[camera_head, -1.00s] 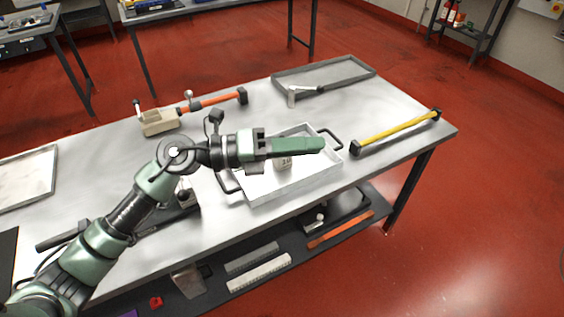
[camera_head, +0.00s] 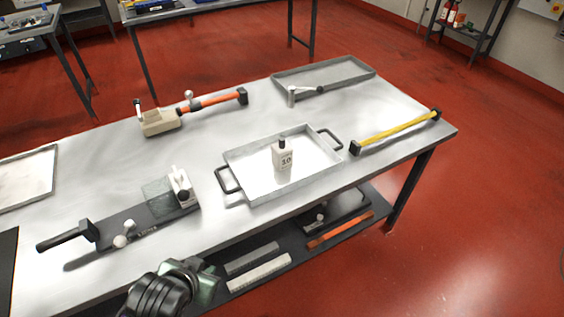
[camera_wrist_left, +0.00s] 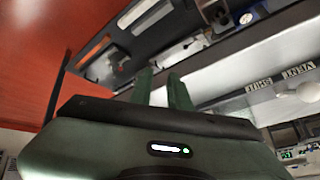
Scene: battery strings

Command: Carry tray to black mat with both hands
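A shallow metal tray (camera_head: 245,158) with two dark handles lies on the grey table, right of the middle in the head view. A small white bottle with a black cap (camera_head: 283,158), marked 10, stands upright in it. A black mat (camera_head: 8,262) shows partly at the left edge of the table. My left gripper (camera_wrist_left: 162,88) shows two green fingers with a gap between them and nothing held in the left wrist view. In the head view my left arm is low, near the table's front edge, apart from the tray. My right gripper is out of view.
A black-handled tool on a dark board (camera_head: 140,222) lies left of the tray. A yellow bar (camera_head: 398,131) lies to its right. A grey tray (camera_head: 340,72) and an orange-handled tool (camera_head: 210,101) lie behind. A lower shelf (camera_head: 222,292) holds several items.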

